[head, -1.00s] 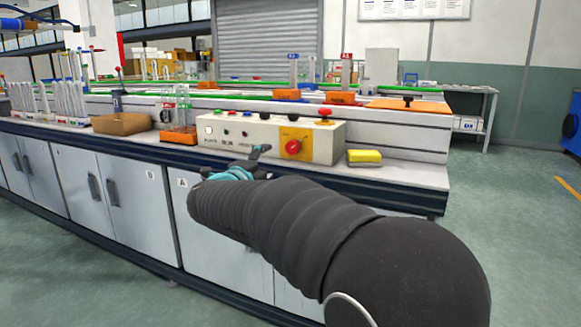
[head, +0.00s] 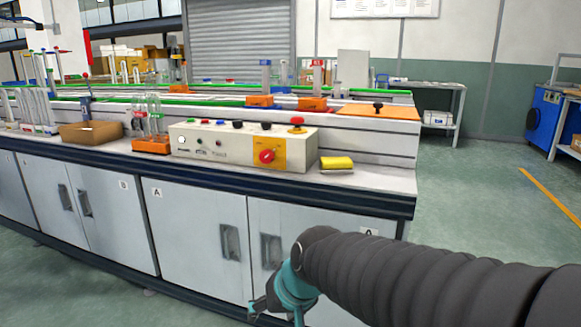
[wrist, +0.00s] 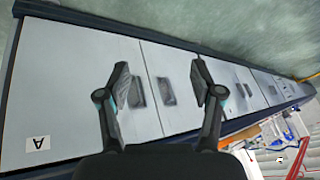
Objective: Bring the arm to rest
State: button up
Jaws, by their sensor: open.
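My arm reaches in from the lower right of the head view, its dark ribbed sleeve running down to my gripper (head: 272,310) at the bottom edge. The gripper is in front of the bench's cabinet doors, below the bench top, and its tips are partly cut off by the frame. In the wrist view, my gripper (wrist: 162,88) shows two dark fingers spread wide apart with nothing between them. Pale cabinet doors (wrist: 75,80) with dark handles lie beyond the fingers.
The bench (head: 380,182) carries a control box (head: 225,147) with a red knob, a yellow sponge (head: 337,163), an orange tube rack (head: 151,146) and a cardboard box (head: 91,133). Open green floor (head: 480,220) lies to the right. A blue machine (head: 543,118) stands at the far right.

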jog(key=s+d+r+m+h+p, duration=0.1)
jog(key=s+d+r+h+p, duration=0.1)
jog(key=s+d, duration=0.4)
jog(key=s+d+r+m+t+h+p, duration=0.1)
jog(key=s+d+r, duration=0.3)
jog(key=d, duration=0.9)
jog(key=shift+s+h+p, duration=0.5)
jog(key=shift+s+p, duration=0.3)
jog(key=shift+s, duration=0.25)
jog(key=shift+r, duration=0.1)
